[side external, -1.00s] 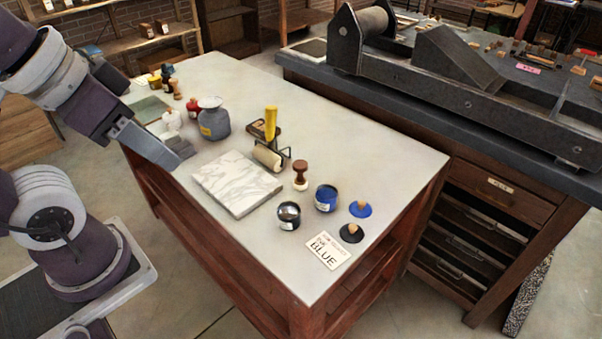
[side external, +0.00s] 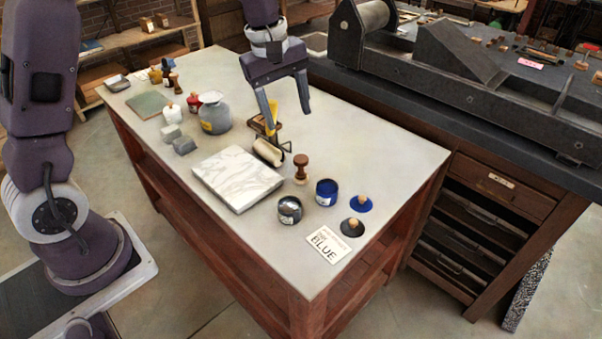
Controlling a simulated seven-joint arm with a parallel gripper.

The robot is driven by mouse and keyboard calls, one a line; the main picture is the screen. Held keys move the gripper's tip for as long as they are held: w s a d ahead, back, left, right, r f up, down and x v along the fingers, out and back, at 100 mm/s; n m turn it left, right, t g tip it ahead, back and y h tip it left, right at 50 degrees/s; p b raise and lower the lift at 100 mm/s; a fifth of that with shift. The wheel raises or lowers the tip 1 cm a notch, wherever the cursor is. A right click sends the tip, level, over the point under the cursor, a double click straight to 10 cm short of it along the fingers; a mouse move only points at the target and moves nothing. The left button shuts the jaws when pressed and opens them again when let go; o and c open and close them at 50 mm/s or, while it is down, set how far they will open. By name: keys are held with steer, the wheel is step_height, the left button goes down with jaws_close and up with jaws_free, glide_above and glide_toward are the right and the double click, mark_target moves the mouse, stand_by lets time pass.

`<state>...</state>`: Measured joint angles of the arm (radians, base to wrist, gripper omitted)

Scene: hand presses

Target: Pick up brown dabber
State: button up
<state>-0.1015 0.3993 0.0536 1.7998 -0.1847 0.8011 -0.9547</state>
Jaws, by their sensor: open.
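The brown dabber (side external: 301,168), with a dark rounded wooden top and a pale base, stands upright on the pale table top, right of the marble slab. My gripper (side external: 289,121) points down above the table with its two fingers spread apart and nothing between them. In the picture it is above the dabber, near the yellow-handled roller, and apart from the dabber. Its exact height is hard to tell.
The roller (side external: 268,152) lies close left of the dabber. A marble slab (side external: 236,178), black pot (side external: 289,210), blue pot (side external: 326,192), two round lids and a "BLUE" card (side external: 327,244) are nearby. A grey jug (side external: 214,115) stands further back.

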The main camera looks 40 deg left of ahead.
mark_target(302, 174)
steer(key=w+a+f+n, duration=0.1)
steer(key=w+f+n, duration=0.1)
steer(key=f, duration=0.2)
steer(key=w+a+f+n+g, duration=0.1)
steer(key=w+f+n, duration=0.1)
steer(key=f, duration=0.3)
steer(key=w+a+f+n, duration=0.1)
steer(key=w+f, duration=0.1)
steer(key=f, duration=0.3)
steer(key=shift+w+f+n+g, duration=0.2)
steer(key=shift+n+g, duration=0.1)
steer(key=shift+n, duration=0.1)
steer(key=f, duration=0.8)
steer(key=shift+w+d+f, duration=0.15)
steer(key=shift+w+d, duration=0.1)
steer(key=shift+w, duration=0.05)
jaws_close()
